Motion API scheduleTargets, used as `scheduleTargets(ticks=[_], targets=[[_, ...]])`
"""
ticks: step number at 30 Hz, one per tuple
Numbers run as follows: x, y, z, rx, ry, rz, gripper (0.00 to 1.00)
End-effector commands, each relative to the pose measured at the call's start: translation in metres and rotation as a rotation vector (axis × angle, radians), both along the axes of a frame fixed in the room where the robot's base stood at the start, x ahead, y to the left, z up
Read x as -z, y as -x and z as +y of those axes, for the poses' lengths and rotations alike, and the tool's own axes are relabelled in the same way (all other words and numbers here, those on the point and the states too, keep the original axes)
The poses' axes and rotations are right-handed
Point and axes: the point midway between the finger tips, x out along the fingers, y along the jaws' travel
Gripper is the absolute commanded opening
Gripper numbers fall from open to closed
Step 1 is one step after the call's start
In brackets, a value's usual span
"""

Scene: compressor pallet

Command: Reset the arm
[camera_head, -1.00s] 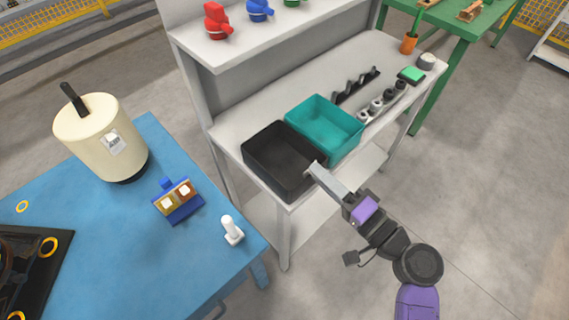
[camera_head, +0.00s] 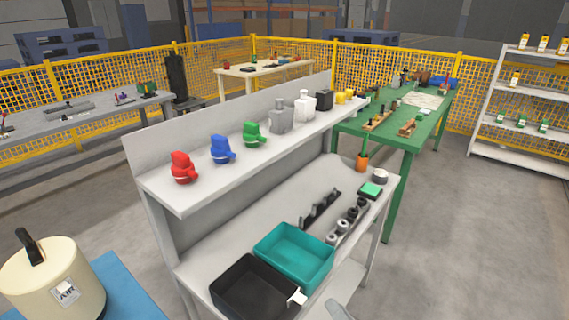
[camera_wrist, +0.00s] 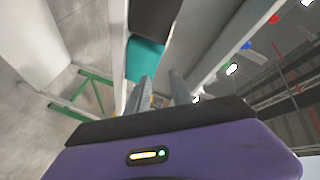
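My gripper (camera_wrist: 158,77) shows in the wrist view with its two grey fingers apart and nothing visible between them. In the head view only pale and grey parts at the bottom edge appear to belong to it, close to the right corner of the black bin (camera_head: 232,302). The teal bin (camera_head: 290,262) stands beside the black bin on the grey workbench (camera_head: 245,205). The teal bin also shows in the wrist view (camera_wrist: 143,58), beyond the fingers. Most of my arm is out of the head view.
The bench's upper shelf (camera_head: 205,197) bears red (camera_head: 183,168), blue (camera_head: 221,150) and green (camera_head: 254,134) parts. A cream AIR tank (camera_head: 55,280) stands at lower left. A green table (camera_head: 400,130) is behind the bench. Open floor (camera_head: 460,240) lies to the right.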

Motion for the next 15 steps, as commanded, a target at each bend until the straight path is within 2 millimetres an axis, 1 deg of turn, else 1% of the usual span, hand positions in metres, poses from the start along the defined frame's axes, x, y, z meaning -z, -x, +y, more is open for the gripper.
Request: scheduleTargets(ticks=[1,3,5,7,9,11,12,14,15], targets=[[0.007,0.015,-0.013,0.054,0.058,-0.004,0.27],[0.011,0.035,-0.03,0.124,0.144,-0.019,0.27],[0.012,0.054,-0.045,0.179,0.222,-0.034,0.27],[0.012,0.08,-0.06,0.236,0.312,-0.052,0.27],[0.007,0.106,-0.072,0.28,0.403,-0.074,0.27],[0.001,0.129,-0.08,0.308,0.478,-0.093,0.27],[-0.004,0.144,-0.085,0.323,0.527,-0.106,0.27],[-0.011,0.166,-0.089,0.337,0.598,-0.124,0.27],[-0.017,0.18,-0.092,0.343,0.643,-0.135,0.27]])
